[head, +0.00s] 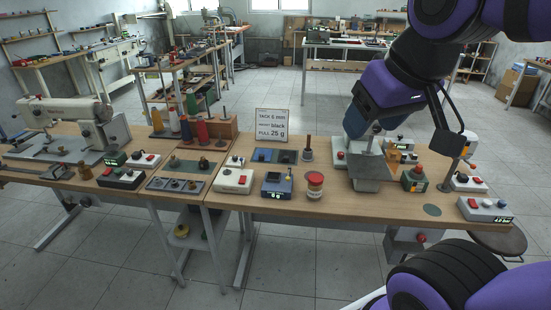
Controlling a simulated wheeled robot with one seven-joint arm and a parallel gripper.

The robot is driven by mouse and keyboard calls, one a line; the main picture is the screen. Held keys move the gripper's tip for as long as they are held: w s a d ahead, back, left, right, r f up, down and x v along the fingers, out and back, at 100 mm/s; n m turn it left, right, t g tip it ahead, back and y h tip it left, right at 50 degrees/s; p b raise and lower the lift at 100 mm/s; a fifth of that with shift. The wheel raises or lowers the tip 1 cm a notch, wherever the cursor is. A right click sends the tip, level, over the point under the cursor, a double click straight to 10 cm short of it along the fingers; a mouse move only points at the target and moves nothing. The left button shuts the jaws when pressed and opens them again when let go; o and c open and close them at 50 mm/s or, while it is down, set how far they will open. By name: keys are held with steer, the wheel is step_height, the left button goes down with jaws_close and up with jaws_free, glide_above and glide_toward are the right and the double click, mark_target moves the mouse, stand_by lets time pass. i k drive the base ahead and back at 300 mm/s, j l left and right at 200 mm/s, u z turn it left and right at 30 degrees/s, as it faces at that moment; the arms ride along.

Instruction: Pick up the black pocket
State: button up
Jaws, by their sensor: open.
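The darker one may be the black pocket, but at this size I cannot be sure. My arm reaches down from the upper right. My gripper (368,146) is over the right half of the bench, to the right of the tray and apart from both squares. Its fingers are hard to make out against the grey metal device (371,182) below it. I see nothing held.
A sign (272,125) reading "black" stands behind the tray. A post (308,150), a blue device (277,186) and a red-topped cylinder (315,184) are nearby. A sewing machine (65,112) and thread cones (186,130) stand left. Bare wood (345,208) shows along the front.

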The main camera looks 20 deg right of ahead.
mark_target(287, 154)
steer(key=i+j+z, duration=0.35)
steer(key=i, duration=0.2)
steer(key=i+j+z, duration=0.35)
steer(key=i, duration=0.15)
steer(key=i+j+z, duration=0.35)
steer(key=i+j, duration=0.1)
steer(key=j, duration=0.1)
